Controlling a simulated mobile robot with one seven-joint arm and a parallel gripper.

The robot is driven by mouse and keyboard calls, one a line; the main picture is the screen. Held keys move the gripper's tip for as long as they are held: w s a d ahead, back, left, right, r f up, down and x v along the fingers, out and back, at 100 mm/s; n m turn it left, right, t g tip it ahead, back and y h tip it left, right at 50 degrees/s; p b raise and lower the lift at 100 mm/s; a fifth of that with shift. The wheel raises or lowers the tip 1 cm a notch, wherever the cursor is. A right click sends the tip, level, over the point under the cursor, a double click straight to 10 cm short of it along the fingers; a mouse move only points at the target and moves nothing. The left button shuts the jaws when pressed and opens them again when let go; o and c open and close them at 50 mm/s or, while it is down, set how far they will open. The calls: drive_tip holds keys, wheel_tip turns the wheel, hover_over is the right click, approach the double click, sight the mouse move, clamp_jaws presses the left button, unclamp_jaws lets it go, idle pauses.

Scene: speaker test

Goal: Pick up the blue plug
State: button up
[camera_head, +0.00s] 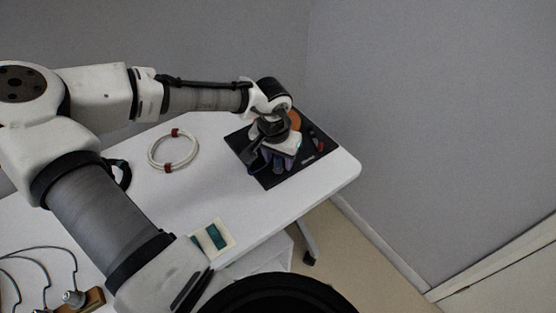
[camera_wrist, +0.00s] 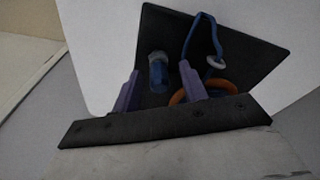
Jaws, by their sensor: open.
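The blue plug (camera_wrist: 158,75), a short blue body with a grey collar, lies on the black mat (camera_wrist: 262,58) in the wrist view. My gripper (camera_wrist: 160,68) is open, with its two purple fingertips apart on either side of the plug in that picture. I cannot tell whether they touch it or how high they are above the mat. In the head view, my gripper (camera_head: 277,164) is over the black mat (camera_head: 272,181) at the table's far right, and my wrist hides much of what lies there.
A blue cable loop (camera_wrist: 208,25) and an orange ring (camera_wrist: 179,97) lie close to the right fingertip. The white table (camera_head: 200,188) also holds a coiled white cable (camera_head: 153,153) and a small card with green patches (camera_head: 217,237). The table's right edge is near the mat.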

clamp_jaws()
drive_tip(key=shift+r, duration=0.1)
wheel_tip(320, 180, up, 20)
idle(0.6)
wheel_tip(320, 180, up, 4)
drive_tip(key=p, duration=0.4)
idle(0.4)
drive_tip(key=shift+a, duration=0.1)
